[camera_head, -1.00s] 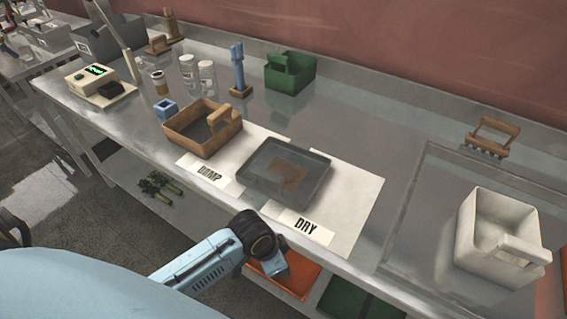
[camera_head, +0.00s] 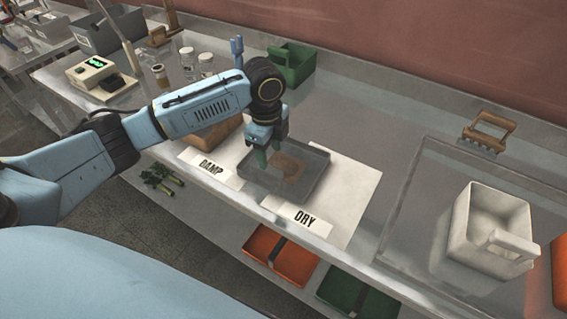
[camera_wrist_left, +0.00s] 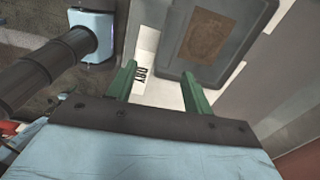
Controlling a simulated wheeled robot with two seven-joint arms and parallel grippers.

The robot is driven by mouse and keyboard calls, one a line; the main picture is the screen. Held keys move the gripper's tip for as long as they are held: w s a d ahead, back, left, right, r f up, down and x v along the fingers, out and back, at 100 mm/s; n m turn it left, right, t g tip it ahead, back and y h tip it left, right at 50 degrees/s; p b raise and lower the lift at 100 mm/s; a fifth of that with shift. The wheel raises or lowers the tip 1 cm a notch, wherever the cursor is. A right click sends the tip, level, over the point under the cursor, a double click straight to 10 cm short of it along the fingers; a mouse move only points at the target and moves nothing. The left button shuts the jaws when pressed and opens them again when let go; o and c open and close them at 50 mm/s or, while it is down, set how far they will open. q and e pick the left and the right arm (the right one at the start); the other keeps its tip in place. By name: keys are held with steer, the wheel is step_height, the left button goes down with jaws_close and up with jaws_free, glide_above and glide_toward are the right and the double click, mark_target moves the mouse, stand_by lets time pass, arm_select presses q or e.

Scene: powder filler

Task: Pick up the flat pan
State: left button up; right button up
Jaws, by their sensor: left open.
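The flat pan (camera_head: 312,183) is a grey, shallow, square tray with a brown patch on its floor. It lies on the white sheet between the DAMP and DRY labels. My left gripper (camera_head: 272,152) hangs fingers down over the pan's left side, and its arm crosses from the left. Its green fingers are apart with nothing between them. In the left wrist view the pan (camera_wrist_left: 240,52) is at the top, and the right-hand finger of the gripper (camera_wrist_left: 158,68) is close to its rim. Contact cannot be told. My right gripper is not in view.
A brown wooden box (camera_head: 217,137) is partly hidden behind my left arm. A green box (camera_head: 292,64) stands at the back, and a white tub (camera_head: 490,228) at the right. The bench right of the white sheet (camera_head: 352,190) is mostly clear.

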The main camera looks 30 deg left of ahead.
mark_target(267, 174)
arm_select(q)
steer(key=shift+w+a+r, duration=0.25)
steer(key=shift+a+r, duration=0.35)
steer(key=shift+r, duration=0.05)
steer(key=shift+a, duration=0.2)
step_height(267, 174, down, 8)
steer(key=shift+w+r, duration=0.1)
steer(key=shift+r, duration=0.1)
steer(key=shift+w+a+f+p, duration=0.1)
steer(key=shift+f+p, duration=0.15)
steer(key=shift+f, duration=1.1)
steer(key=shift+w+a+f+p, duration=0.1)
steer(key=shift+f+p, duration=0.15)
steer(key=shift+f, duration=1.1)
jaws_close()
